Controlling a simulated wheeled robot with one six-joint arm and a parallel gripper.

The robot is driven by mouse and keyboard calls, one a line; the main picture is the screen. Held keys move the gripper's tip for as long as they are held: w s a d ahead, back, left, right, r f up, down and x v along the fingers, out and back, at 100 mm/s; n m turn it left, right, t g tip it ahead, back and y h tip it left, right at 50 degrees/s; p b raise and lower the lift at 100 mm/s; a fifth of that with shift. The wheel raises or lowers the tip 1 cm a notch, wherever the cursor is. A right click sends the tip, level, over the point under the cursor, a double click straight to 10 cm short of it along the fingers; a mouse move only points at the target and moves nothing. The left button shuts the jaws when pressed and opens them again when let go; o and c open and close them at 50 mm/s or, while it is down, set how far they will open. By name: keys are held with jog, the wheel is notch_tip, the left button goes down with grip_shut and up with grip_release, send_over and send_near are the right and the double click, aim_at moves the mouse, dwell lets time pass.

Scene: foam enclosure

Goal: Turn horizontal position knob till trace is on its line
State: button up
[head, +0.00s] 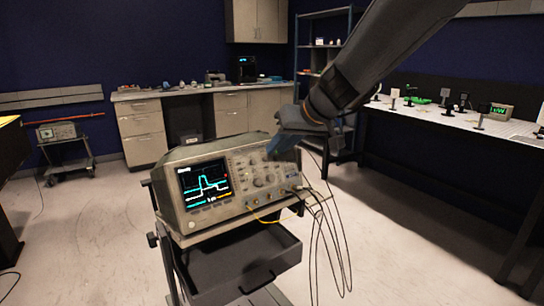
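The oscilloscope (235,184) stands on a cart in the middle of the head view, its front turned toward me. Its screen (204,184) is lit and shows a cyan stepped trace with a vertical reference line that is too small to read against it. The knob panel (262,172) is right of the screen. My gripper (284,150) reaches down from the upper right to the top right part of this panel. It hides the knobs there, so I cannot see the horizontal position knob or whether the fingers touch it. The finger gap is too small to make out.
Cables (325,230) hang from the oscilloscope's right side, and a yellow lead (262,216) loops below its front. The cart has a dark tray (245,270) below. A workbench (450,122) stands at the right, cabinets (142,130) at the back. The floor at left is mostly clear.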

aim_at(268, 158)
jog(key=shift+x, duration=2.35)
grip_shut()
